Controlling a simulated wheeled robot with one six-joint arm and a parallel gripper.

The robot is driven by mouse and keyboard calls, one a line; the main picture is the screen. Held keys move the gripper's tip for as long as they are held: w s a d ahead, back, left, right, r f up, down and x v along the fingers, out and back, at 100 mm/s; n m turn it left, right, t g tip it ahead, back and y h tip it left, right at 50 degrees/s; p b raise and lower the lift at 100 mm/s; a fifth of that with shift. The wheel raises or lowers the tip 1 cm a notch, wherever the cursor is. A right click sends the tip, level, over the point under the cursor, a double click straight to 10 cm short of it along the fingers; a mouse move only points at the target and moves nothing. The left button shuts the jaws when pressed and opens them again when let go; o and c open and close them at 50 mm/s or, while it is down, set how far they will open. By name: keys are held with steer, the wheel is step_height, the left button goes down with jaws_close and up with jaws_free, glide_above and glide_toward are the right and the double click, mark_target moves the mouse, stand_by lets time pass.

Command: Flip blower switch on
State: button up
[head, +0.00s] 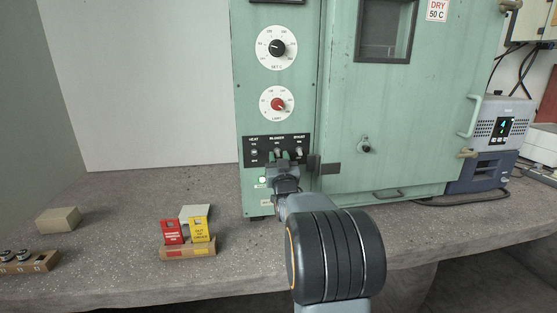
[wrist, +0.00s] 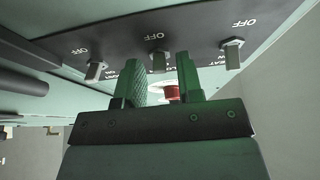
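The black switch panel (head: 277,141) on the green oven's control column carries three metal toggles, labelled heat, blower and a third whose label is hard to read. The middle, blower toggle (wrist: 158,62) shows in the wrist view below an OFF label. My gripper (head: 285,158) is just in front of the panel, partly covering its lower middle. In the wrist view my gripper (wrist: 160,82) is open, one finger to each side of the blower toggle's line, with nothing held. Whether the fingers touch the toggle cannot be told. The heat toggle (wrist: 232,53) is to the right there, the third toggle (wrist: 96,68) to the left.
Above the panel are a red-knob dial (head: 277,104) and a black-knob dial (head: 277,48). The oven door (head: 420,110) with its latch is on the right. Red and yellow tags (head: 188,231) stand in a holder on the bench. A beige block (head: 58,219) lies left.

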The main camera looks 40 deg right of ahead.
mark_target(277, 148)
jaws_close()
steer(key=shift+r, duration=0.15)
steer(key=r+g+p, duration=0.1)
steer(key=p, duration=0.1)
steer(key=shift+s+g+y+p, duration=0.1)
steer(key=shift+g+y+p, duration=0.2)
steer(key=shift+y, duration=0.1)
steer(key=r+g+y+p, duration=0.1)
steer(key=g+p, duration=0.1)
steer(key=p, duration=0.1)
steer(key=shift+p, duration=0.3)
steer(key=g+p, duration=0.1)
steer(key=p, duration=0.1)
steer(key=g+y+p, duration=0.1)
steer(key=p, duration=0.2)
steer(key=shift+r+g, duration=0.3)
steer(key=shift+r, duration=0.1)
steer(key=p, duration=0.2)
steer(key=shift+g+y+p, duration=0.3)
steer(key=shift+g+p, duration=0.05)
steer(key=shift+g, duration=0.05)
steer(key=shift+f, duration=0.15)
